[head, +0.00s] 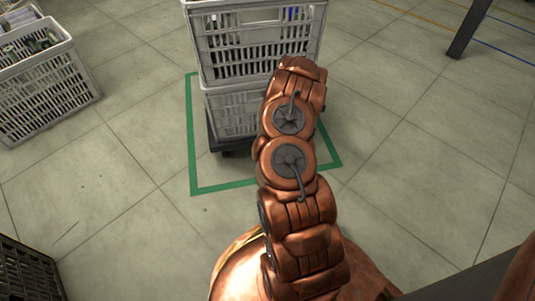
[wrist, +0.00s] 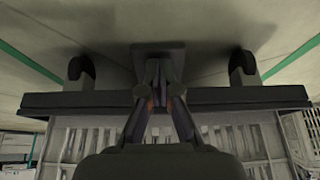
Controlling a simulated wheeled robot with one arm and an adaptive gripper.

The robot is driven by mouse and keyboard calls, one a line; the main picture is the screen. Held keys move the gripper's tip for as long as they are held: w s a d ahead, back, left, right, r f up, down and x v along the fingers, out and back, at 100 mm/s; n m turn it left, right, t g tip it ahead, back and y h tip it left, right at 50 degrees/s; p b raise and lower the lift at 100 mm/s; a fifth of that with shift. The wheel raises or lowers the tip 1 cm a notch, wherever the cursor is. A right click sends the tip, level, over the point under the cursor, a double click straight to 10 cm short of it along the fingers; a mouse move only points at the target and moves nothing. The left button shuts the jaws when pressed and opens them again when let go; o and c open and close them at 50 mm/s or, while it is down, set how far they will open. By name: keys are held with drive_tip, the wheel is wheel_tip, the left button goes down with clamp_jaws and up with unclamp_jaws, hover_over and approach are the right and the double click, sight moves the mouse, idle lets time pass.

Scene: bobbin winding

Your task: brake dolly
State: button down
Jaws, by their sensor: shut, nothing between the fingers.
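The dark dolly (head: 215,140) stands on the floor inside a green taped outline, carrying stacked grey crates. In the wrist view, which looks upside down, its dark deck edge (wrist: 75,101) runs across the picture, with a caster (wrist: 82,68) at left and another (wrist: 242,68) at right. A flat dark plate, seemingly the brake pedal (wrist: 172,50), juts from the middle of that edge. My gripper (wrist: 158,88) is shut and empty, its fingertips overlapping the plate in the picture. I cannot tell whether they touch it. In the head view my arm hides the gripper.
The upper grey crate (head: 258,45) sits on a lower one (head: 235,112). The green outline (head: 194,150) surrounds the dolly. Another grey crate (head: 45,92) with items stands at left, a dark crate (head: 25,272) at lower left. A dark post (head: 468,28) stands upper right. Floor at right is clear.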

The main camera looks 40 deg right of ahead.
drive_tip(key=s+p+v, duration=0.1)
drive_tip(key=p+v, duration=0.5)
drive_tip(key=v, duration=0.7)
drive_tip(key=shift+a+f, duration=0.2)
drive_tip(key=shift+a, duration=0.05)
